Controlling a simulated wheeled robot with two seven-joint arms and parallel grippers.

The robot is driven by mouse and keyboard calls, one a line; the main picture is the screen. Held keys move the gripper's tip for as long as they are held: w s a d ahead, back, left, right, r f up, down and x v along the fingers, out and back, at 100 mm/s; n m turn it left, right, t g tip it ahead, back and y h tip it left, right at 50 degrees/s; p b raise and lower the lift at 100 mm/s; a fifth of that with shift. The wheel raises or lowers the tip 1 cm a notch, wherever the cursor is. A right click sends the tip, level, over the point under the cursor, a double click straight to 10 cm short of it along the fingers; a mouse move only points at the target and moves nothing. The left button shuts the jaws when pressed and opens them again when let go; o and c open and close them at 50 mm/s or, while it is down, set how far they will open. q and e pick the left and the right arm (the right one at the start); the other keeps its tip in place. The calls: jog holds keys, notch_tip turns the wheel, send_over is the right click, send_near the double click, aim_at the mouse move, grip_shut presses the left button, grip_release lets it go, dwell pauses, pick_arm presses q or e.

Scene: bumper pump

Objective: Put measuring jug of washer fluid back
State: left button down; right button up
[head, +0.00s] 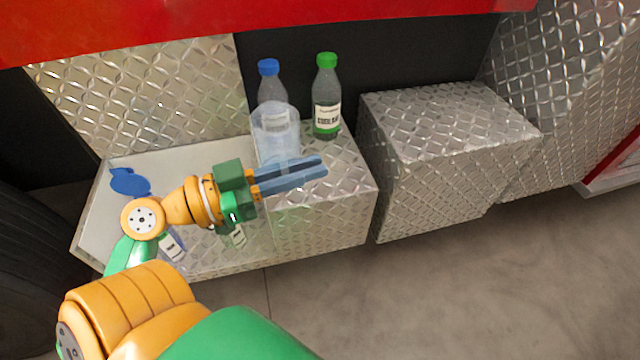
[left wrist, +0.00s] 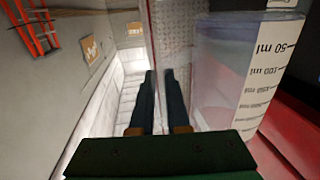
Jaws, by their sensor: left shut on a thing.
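The measuring jug (head: 275,135) is clear with a faint blue tint. It stands out in front of the blue-capped bottle in the head view, just behind my left gripper's fingers. My left gripper (head: 290,175) comes in from the left, its two blue-grey fingers pointing right and close together. It is shut on the jug, at a thin clear part, probably the handle; the exact contact is hard to see. In the left wrist view the jug (left wrist: 225,80), with its ml scale, is right of the fingers (left wrist: 160,100). My right gripper is not in view.
A blue-capped bottle (head: 268,85) and a green-capped bottle (head: 327,100) stand at the back of the metal step. A flat blue item (head: 130,182) lies at its left. A second tread-plate box (head: 440,120) stands to the right, its top clear. Red bodywork (head: 200,25) overhangs above.

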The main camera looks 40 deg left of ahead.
pick_arm(q)
jog(key=w+a+f, duration=0.1)
jog(key=w+f, duration=0.1)
jog(key=f, duration=0.1)
jog(key=w+f+b, duration=0.1)
jog(key=w+f, duration=0.2)
jog(key=w+a+f+b, duration=0.1)
jog(key=w+f, duration=0.1)
jog(key=f, duration=0.1)
jog(key=shift+w+a+f, duration=0.2)
jog(key=shift+a+f, duration=0.15)
jog(key=shift+f, duration=0.2)
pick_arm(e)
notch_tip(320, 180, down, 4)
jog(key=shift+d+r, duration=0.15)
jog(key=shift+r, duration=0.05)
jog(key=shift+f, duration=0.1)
